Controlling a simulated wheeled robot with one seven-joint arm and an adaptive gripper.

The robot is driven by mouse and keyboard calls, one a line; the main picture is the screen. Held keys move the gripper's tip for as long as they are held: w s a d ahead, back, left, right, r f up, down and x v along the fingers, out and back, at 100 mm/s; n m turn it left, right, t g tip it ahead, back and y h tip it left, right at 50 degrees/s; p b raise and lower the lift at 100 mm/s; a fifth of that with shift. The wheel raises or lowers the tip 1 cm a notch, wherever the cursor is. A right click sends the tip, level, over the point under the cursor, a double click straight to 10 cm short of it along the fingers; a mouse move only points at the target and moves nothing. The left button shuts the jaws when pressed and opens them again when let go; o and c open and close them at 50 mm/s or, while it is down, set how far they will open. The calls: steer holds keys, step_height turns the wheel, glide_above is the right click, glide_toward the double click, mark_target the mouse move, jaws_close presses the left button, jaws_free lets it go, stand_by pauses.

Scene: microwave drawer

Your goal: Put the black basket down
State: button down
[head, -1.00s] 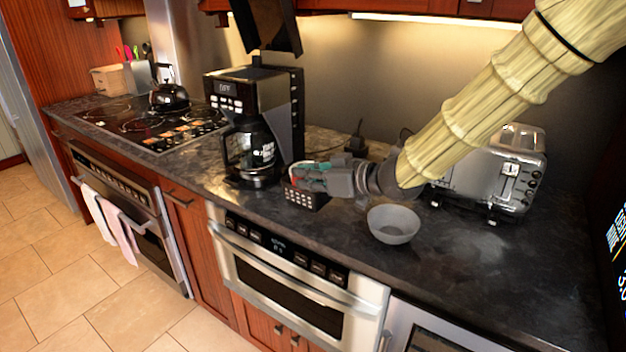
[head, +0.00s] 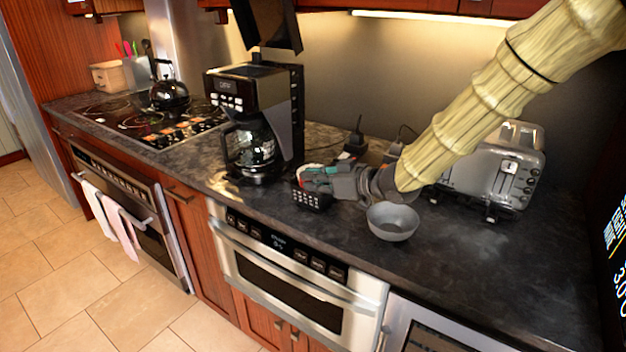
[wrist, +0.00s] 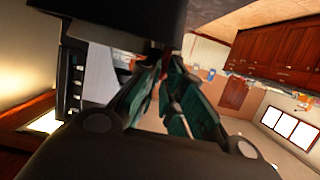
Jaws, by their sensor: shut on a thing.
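The black basket (head: 312,200) is small with rows of light holes. It is at the counter in the head view, right of the coffee maker. My gripper (head: 312,176) is shut on the basket at its upper part, reaching in from the right. The basket looks upright and low at the counter top, but I cannot tell whether its bottom touches it. In the wrist view my gripper's green-padded fingers (wrist: 165,100) show, with a dark shape at the top; the basket is not clearly made out there.
The coffee maker (head: 258,125) stands just left of the basket. A grey bowl (head: 392,222) sits close to its right, near the counter's front edge. A toaster (head: 490,170) stands behind my arm. The dark counter (head: 480,265) is clear at the front right.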

steer(key=shift+f, duration=0.1)
steer(key=c, duration=1.6)
jaws_free()
steer(key=shift+w+f, duration=0.1)
steer(key=shift+o, duration=0.2)
steer(key=shift+r, duration=0.2)
steer(key=v, duration=1.2)
